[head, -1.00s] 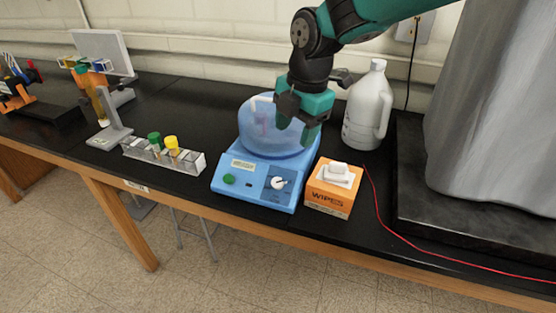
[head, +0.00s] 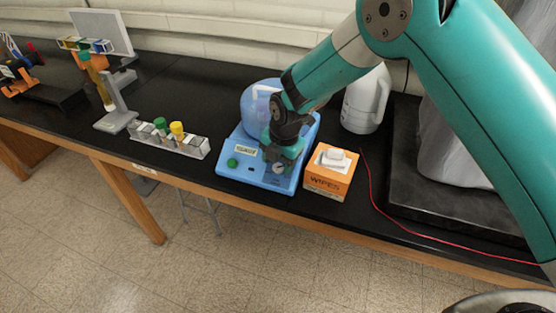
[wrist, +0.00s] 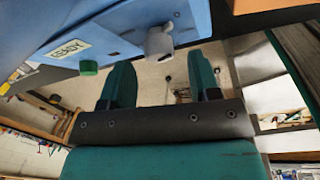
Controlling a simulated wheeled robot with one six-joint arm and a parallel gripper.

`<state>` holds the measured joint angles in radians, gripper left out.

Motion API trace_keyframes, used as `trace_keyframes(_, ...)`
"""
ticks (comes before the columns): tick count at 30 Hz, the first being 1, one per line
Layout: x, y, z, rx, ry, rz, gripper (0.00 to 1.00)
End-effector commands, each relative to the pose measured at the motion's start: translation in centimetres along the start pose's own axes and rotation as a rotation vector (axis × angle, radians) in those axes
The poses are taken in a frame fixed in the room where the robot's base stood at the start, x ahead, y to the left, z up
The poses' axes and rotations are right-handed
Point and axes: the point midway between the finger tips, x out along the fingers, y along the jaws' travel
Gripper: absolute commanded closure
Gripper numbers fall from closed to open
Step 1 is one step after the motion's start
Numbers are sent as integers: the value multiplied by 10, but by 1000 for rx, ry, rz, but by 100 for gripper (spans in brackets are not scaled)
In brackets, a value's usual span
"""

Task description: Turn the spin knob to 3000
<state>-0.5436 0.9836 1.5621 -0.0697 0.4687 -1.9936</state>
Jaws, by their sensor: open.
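The blue centrifuge (head: 228,173) stands on the black bench, with a rounded translucent lid on top and a green button (head: 232,162) at the front left. In the wrist view the knob (wrist: 159,43) sticks out beyond and between my two teal fingers. My gripper (wrist: 164,75) is open, its fingertips close to the knob. I cannot tell whether they touch it. The dial marks and the pointer's setting cannot be read.
An orange wipes box (head: 328,178) stands close to the right of the centrifuge. A white jug (head: 362,105) is behind it. A tube rack (head: 170,143) with coloured caps stands to the left. A red cable (head: 377,206) runs along the bench at the right.

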Motion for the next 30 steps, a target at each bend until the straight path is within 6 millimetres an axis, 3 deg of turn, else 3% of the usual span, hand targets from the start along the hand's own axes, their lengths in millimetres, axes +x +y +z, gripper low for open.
trace_keyframes(6,19,0,0,0,0,0,44)
trace_keyframes(15,22,0,0,0,-1,1,44)
trace_keyframes(22,22,0,0,0,0,1,93)
trace_keyframes(30,23,0,0,17,0,10,93)
